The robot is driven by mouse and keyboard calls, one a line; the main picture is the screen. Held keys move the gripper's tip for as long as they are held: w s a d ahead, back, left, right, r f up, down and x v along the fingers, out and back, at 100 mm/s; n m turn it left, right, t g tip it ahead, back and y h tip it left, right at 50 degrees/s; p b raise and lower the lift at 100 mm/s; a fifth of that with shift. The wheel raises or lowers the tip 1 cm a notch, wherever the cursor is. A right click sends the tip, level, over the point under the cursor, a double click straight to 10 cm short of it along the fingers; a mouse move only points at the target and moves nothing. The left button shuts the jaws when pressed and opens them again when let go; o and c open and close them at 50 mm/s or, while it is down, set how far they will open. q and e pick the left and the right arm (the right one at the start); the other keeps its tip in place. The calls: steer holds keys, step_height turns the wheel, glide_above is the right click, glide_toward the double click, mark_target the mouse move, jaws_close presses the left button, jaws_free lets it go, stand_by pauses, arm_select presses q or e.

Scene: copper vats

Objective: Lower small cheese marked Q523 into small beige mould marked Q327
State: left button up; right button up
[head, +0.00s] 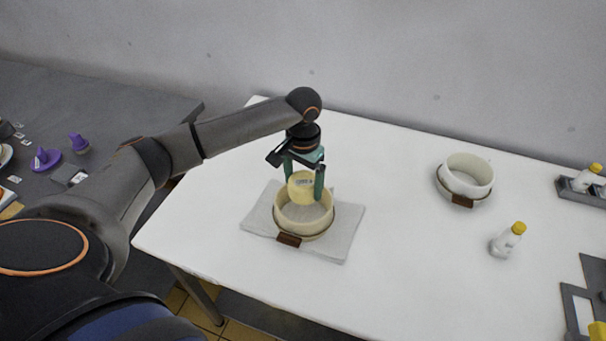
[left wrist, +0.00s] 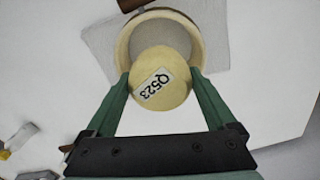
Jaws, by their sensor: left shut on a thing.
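The small cheese (head: 301,187) is a pale yellow round. In the left wrist view its label reads Q523 on the cheese (left wrist: 160,84). My left gripper (head: 304,186) is shut on it, one green finger on each side. The small beige mould (head: 303,218) stands on a grey cloth, with a brown tag on its front. In the left wrist view the mould (left wrist: 124,50) shows as a ring partly behind the cheese. The cheese is over the mould's opening, toward its back; I cannot tell whether its lower edge is inside. The tag's marking is unreadable. My right gripper is out of view.
The grey cloth (head: 342,240) lies on the white table (head: 400,285). A second, whiter mould (head: 467,176) with a brown tag stands to the right. A grey rack (head: 580,190) is at the far right.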

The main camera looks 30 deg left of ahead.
arm_select(q)
step_height(320, 180, down, 5)
steer(key=shift+f+b, duration=0.15)
steer(key=shift+b, duration=0.35)
steer(key=shift+f+b, duration=0.3)
steer(key=shift+f, duration=0.95)
steer(key=shift+f+b, duration=0.3)
steer(key=shift+f, duration=0.6)
steer(key=o, duration=1.3)
steer(key=shift+o, duration=0.2)
step_height(320, 180, up, 13)
steer(key=shift+f, duration=0.2)
